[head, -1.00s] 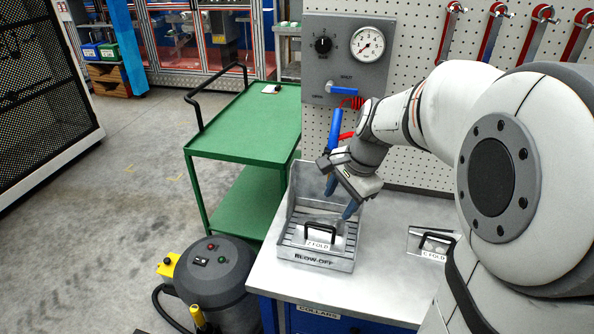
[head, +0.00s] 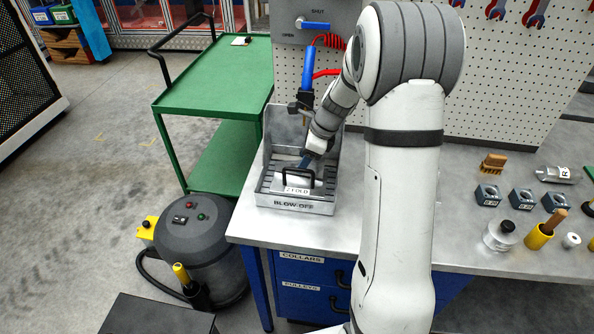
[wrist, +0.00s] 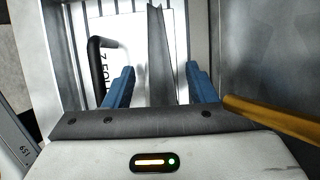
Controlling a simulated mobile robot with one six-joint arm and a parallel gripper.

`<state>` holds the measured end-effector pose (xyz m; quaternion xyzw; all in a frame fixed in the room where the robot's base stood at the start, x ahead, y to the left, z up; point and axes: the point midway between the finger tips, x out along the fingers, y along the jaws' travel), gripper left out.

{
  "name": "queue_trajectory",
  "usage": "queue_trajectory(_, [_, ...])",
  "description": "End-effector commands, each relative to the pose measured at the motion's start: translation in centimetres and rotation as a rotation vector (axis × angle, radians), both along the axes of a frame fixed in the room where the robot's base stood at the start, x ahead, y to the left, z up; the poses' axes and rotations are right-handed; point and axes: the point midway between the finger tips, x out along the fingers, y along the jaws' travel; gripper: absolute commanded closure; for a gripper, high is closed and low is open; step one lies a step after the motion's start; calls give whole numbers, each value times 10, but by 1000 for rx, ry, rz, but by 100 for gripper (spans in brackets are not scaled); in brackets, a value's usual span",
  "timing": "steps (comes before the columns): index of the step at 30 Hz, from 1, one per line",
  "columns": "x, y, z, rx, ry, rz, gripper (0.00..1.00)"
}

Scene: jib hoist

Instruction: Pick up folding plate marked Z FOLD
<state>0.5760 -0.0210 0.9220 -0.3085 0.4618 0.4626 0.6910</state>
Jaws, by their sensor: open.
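The folding plate marked Z FOLD (head: 298,190) lies in the grey tray labelled BLOW-OFF (head: 293,205) at the left end of the bench. It has a black handle, which also shows in the wrist view (wrist: 98,62), left of my fingers. My gripper (head: 306,160) is low over the tray, just behind the handle. In the wrist view my gripper (wrist: 160,85) is open, its blue fingers apart. A thin grey upright flange (wrist: 158,45) stands between them in the picture. I cannot tell whether either finger touches it.
A blue air gun (head: 308,68) with a red hose hangs above the tray. A brass-coloured rod (wrist: 262,112) shows close on the right in the wrist view. The tray has high back and side walls. A green cart (head: 215,80) and a grey vacuum (head: 192,240) stand to the left.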

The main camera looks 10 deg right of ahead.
Motion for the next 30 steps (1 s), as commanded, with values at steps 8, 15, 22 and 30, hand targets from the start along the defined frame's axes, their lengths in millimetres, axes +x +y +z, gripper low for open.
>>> queue_trajectory(8, [3,7,-17,-1,0,2,49])
queue_trajectory(15, [3,6,-17,-1,0,1,58])
queue_trajectory(22, [3,6,-17,0,-1,1,77])
queue_trajectory(30, [3,5,-17,-1,-2,-1,99])
